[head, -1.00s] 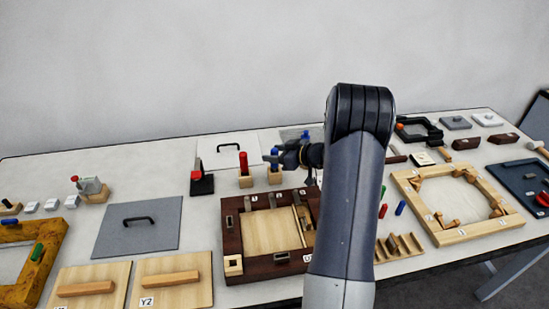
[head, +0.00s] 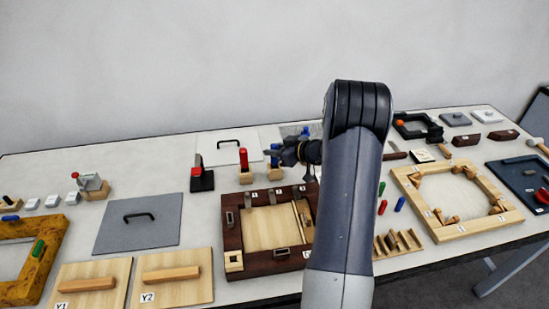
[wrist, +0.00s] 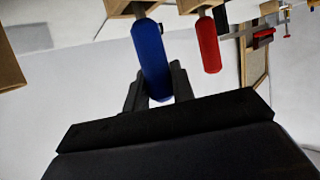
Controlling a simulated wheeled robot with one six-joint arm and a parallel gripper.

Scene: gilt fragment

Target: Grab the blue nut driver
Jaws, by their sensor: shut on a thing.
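The blue nut driver (head: 275,152) has a rounded blue handle and stands at its wooden block (head: 274,175) near the back middle of the table. My gripper (head: 284,156) reaches it from the right in the head view and hides part of it. In the wrist view, the blue handle (wrist: 150,50) lies between the two dark fingers (wrist: 157,88), which are shut on its end. The handle's shaft points toward the wooden block (wrist: 130,6); I cannot tell whether it is still seated there.
A red-handled driver (head: 243,158) stands in its own block close to the left. It also shows in the wrist view (wrist: 208,45). A dark wooden frame (head: 232,220) lies in front. A white panel (head: 222,137) with a black handle lies behind.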

